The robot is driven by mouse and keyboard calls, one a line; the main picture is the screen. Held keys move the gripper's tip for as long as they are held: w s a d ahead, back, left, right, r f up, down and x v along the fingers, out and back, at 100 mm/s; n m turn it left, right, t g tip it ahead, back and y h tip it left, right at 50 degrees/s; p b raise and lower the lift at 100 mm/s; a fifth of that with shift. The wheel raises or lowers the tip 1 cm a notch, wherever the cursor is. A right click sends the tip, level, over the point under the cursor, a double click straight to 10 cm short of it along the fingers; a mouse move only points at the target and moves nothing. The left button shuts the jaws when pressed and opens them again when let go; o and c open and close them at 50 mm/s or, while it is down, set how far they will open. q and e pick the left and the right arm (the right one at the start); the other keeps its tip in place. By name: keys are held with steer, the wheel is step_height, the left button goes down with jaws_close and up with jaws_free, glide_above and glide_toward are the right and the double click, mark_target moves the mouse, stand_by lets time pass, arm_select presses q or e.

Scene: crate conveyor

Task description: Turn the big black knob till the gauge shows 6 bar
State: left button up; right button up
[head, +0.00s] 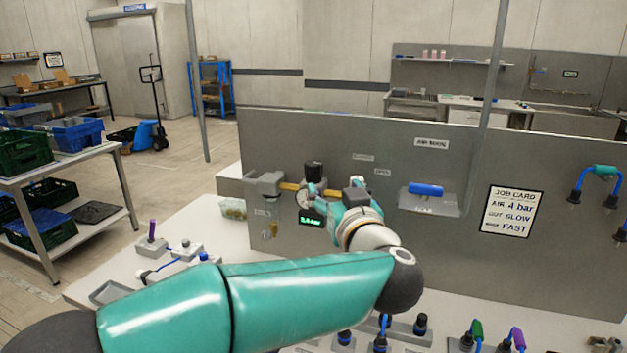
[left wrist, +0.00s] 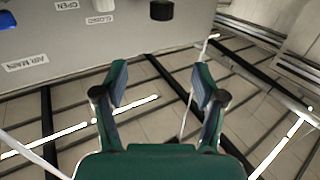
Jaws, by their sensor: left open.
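The big black knob (head: 313,171) stands on top of the air unit on the grey panel. It also shows at the top edge of the left wrist view (left wrist: 161,10), ahead of the fingers and partly cut off. The gauge (head: 311,220) is a small dark display with green digits below the knob; its digits are too small to read surely. My left gripper (head: 322,197) is in front of the air unit, just below the knob. In the left wrist view its fingers (left wrist: 160,82) are open with nothing between them, apart from the knob. My right gripper is not in view.
A blue handle (head: 426,189) sits right of the air unit, under an AIR MAIN label (head: 431,143). A job card (head: 507,210) reads AIR 4 bar. Connectors and small fittings stand on the white bench (head: 125,262) below the panel.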

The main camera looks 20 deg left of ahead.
mark_target(316, 171)
arm_select(q)
steer(key=x, duration=0.6)
steer(key=f+p+x, duration=0.1)
steer(key=x, duration=0.4)
steer(key=f+p+x, duration=0.1)
steer(key=x, duration=0.5)
steer(key=shift+w+a+f, duration=0.15)
steer(key=shift+w+f, duration=0.1)
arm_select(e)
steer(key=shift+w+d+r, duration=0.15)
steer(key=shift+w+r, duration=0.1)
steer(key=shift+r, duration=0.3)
arm_select(q)
steer(key=c, duration=1.2)
